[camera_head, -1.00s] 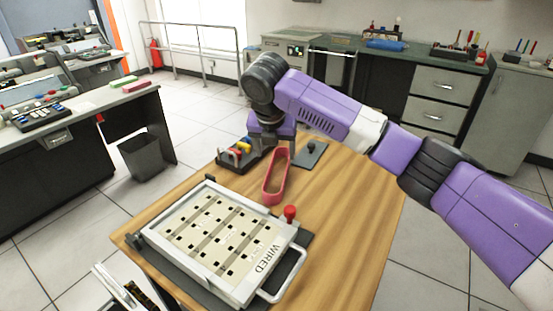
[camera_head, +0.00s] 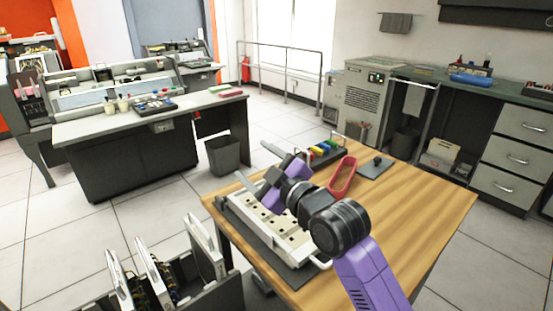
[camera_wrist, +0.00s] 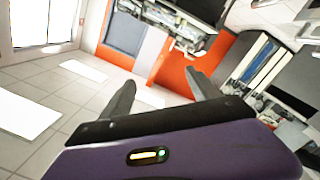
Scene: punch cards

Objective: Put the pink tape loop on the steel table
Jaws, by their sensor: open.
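The pink tape loop (camera_head: 341,191) lies on the wooden table (camera_head: 425,200), behind the punch-card frame and beside the row of coloured items. My gripper (camera_head: 258,167) is to the left of the loop, raised above the card frame, pointing left and away from the table. Its two fingers are apart with nothing between them; they also show empty in the wrist view (camera_wrist: 160,79). I cannot tell for sure which surface is the steel table; a long desk with a pale grey top (camera_head: 95,130) stands at the left.
The punch-card frame (camera_head: 305,262) is partly hidden under my arm. A rack of coloured items (camera_head: 324,150) and a dark plate (camera_head: 376,168) sit near the loop. A bin (camera_head: 228,156) stands on the floor by the desk. Upright boards (camera_head: 204,245) are at the lower left.

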